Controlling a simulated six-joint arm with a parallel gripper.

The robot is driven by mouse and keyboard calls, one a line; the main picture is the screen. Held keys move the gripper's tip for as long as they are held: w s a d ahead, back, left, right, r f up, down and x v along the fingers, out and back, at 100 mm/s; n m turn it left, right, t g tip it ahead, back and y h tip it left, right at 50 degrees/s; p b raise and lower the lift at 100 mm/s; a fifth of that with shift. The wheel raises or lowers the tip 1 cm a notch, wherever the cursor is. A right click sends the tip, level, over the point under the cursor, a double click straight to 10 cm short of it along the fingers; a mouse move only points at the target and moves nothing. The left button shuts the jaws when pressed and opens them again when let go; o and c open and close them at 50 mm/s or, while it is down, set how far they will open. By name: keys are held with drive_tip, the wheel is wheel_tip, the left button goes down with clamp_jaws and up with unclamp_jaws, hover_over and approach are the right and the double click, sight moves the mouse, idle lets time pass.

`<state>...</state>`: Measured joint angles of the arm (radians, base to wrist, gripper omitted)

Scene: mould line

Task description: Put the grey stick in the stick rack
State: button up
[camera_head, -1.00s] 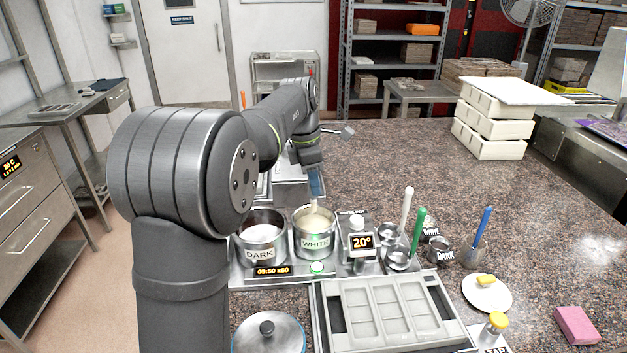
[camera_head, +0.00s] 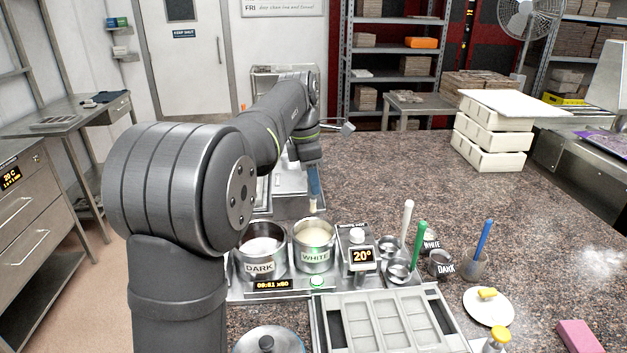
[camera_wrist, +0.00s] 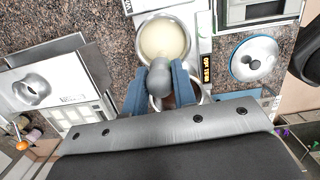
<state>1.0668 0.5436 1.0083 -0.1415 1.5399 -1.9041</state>
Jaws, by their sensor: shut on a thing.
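My gripper (camera_wrist: 158,88) is shut on the grey stick (camera_wrist: 160,69), whose rounded grey end shows between the blue fingers in the wrist view. In the head view my gripper (camera_head: 314,181) is behind and above the white pot, and the stick's pale lower end (camera_head: 313,205) hangs just above the pot's back rim. The white pot (camera_head: 315,262) holds pale cream liquid; it also shows in the wrist view (camera_wrist: 187,25). I cannot make out the stick rack with certainty; a pale slotted panel (camera_wrist: 88,117) lies at the left in the wrist view.
The dark pot (camera_head: 260,267) stands left of the white pot. A 20° unit (camera_head: 360,254) and small cups with white, green (camera_head: 420,242) and blue sticks (camera_head: 482,240) stand to the right. A mould (camera_head: 385,325) and a lid (camera_head: 268,344) lie in front.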

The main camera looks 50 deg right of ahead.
drive_tip(key=w+a+f, duration=0.1)
drive_tip(key=w+a, duration=0.3)
drive_tip(key=a, duration=1.3)
drive_tip(key=s+a+f, duration=0.1)
drive_tip(key=a+f, duration=0.2)
drive_tip(key=a, duration=0.4)
drive_tip(key=s+a+f, duration=0.1)
drive_tip(key=a+f, duration=0.3)
drive_tip(key=a, duration=0.3)
drive_tip(key=shift+a+f, duration=0.25)
drive_tip(key=shift+f, duration=0.15)
drive_tip(key=shift+f, duration=2.85)
